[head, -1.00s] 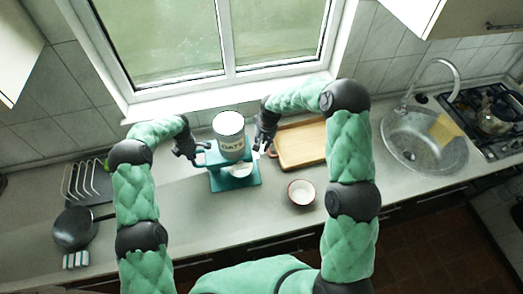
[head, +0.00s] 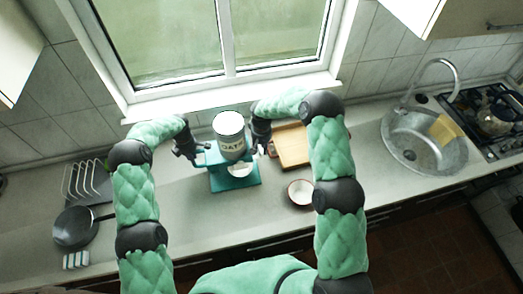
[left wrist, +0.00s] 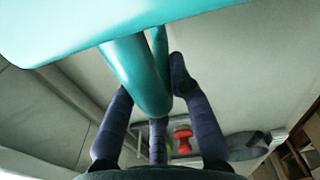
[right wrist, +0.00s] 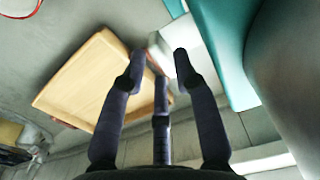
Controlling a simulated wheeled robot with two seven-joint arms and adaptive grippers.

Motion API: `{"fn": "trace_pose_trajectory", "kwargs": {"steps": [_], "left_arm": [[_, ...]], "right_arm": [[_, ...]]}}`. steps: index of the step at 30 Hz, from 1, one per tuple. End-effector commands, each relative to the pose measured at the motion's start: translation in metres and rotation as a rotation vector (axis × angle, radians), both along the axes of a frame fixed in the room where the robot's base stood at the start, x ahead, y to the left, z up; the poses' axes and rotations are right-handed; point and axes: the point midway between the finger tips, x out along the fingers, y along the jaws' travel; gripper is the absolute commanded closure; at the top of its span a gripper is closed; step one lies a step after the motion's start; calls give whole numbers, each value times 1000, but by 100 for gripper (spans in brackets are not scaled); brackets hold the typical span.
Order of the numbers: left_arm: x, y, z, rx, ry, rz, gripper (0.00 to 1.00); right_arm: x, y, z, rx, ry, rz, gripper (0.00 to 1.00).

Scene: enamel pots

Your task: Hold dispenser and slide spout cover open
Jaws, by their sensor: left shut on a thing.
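The dispenser is a white canister labelled OATS (head: 229,135) on a teal stand (head: 235,183). A pale part, perhaps the spout (head: 239,169), shows below the canister. My left gripper (head: 197,154) is at the stand's left side. In the left wrist view its fingers (left wrist: 150,85) are closed around a teal bar handle (left wrist: 135,70). My right gripper (head: 265,146) is close to the canister's right side. In the right wrist view its fingers (right wrist: 159,58) are apart, with a pale pinkish part seen between and beyond them. Contact cannot be told. The spout cover is not clearly visible.
A wooden tray (head: 295,147) lies right of the dispenser, partly behind my right arm. A white bowl (head: 301,193) stands in front of it. A pan (head: 74,228) and rack (head: 88,182) are at left; a sink (head: 417,140) is at right.

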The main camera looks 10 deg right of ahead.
Motion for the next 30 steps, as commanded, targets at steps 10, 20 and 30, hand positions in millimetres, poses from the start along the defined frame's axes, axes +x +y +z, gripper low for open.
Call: {"fn": "trace_pose_trajectory", "kwargs": {"steps": [10, 20, 30], "left_arm": [[2, 0, 2, 0, -4, 0, 100], [2, 0, 2, 0, -4, 1, 100], [2, 0, 2, 0, -4, 1, 100]], "right_arm": [[0, 0, -24, 0, 0, -1, 70], [0, 0, -24, 0, 0, 0, 100], [0, -14, -23, 0, -1, -3, 100]]}}
